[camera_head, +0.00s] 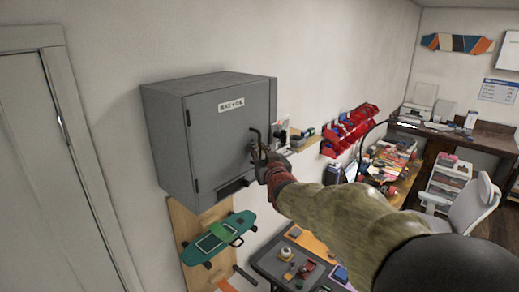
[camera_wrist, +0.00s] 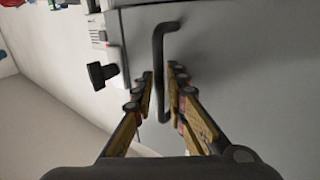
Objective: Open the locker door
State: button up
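The grey locker (camera_head: 176,132) is mounted on the wall, and its door (camera_head: 222,138) looks shut, with a label near the top. A dark bar handle (camera_head: 254,138) is on the door's right side. The handle also shows in the wrist view (camera_wrist: 158,60), running down between my fingers. My gripper (camera_head: 262,155) is at the handle. In the wrist view my gripper (camera_wrist: 162,85) has its two fingers apart, one on each side of the handle, with small gaps visible. The handle's lower end is between the fingers.
A black knob (camera_wrist: 101,75) sits left of the handle in the wrist view. A skateboard (camera_head: 217,238) hangs on a wooden panel below the locker. A small shelf (camera_head: 303,140) with items is right of the locker. A table with parts (camera_head: 268,262) stands below my arm.

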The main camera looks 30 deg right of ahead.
grip_shut()
dwell(0.7)
